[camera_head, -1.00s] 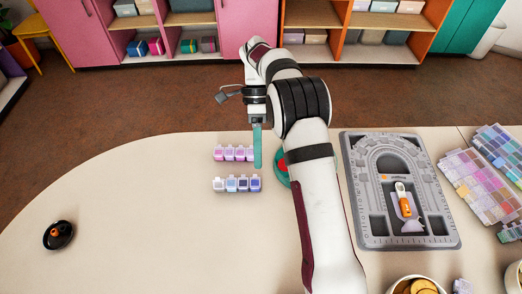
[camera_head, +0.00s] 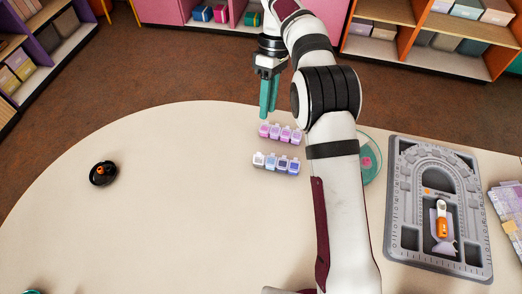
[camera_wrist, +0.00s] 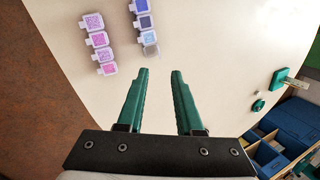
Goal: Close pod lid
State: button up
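A row of pink and purple bead pods (camera_head: 281,133) sits near the table's back edge, with a row of white and blue pods (camera_head: 276,163) in front of it. Both rows show in the wrist view, pink at left (camera_wrist: 98,43) and blue beside it (camera_wrist: 144,22). The pod at the blue row's near end (camera_wrist: 152,52) looks whitish; its lid state is too small to tell. My gripper (camera_head: 268,114) has teal fingers, held behind the pink row. In the wrist view its fingers (camera_wrist: 162,71) are apart with nothing between them.
A grey bead board (camera_head: 402,240) with an orange-and-white tool (camera_head: 442,222) lies at right. A round teal-rimmed dish (camera_head: 375,150) is partly behind my arm. A black round holder (camera_head: 103,174) stands at left.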

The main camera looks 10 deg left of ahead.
aim_at(259, 153)
jog(key=s+f+n, duration=0.1)
jog(key=f, duration=0.4)
jog(key=s+f+n, duration=0.1)
jog(key=s+f, duration=0.1)
jog(key=f, duration=0.2)
jog(key=s+a+f+n, duration=0.1)
jog(key=s+f, duration=0.1)
jog(key=f, duration=0.3)
jog(key=shift+f, duration=0.3)
jog(key=shift+w, duration=0.1)
grip_shut()
dwell(0.6)
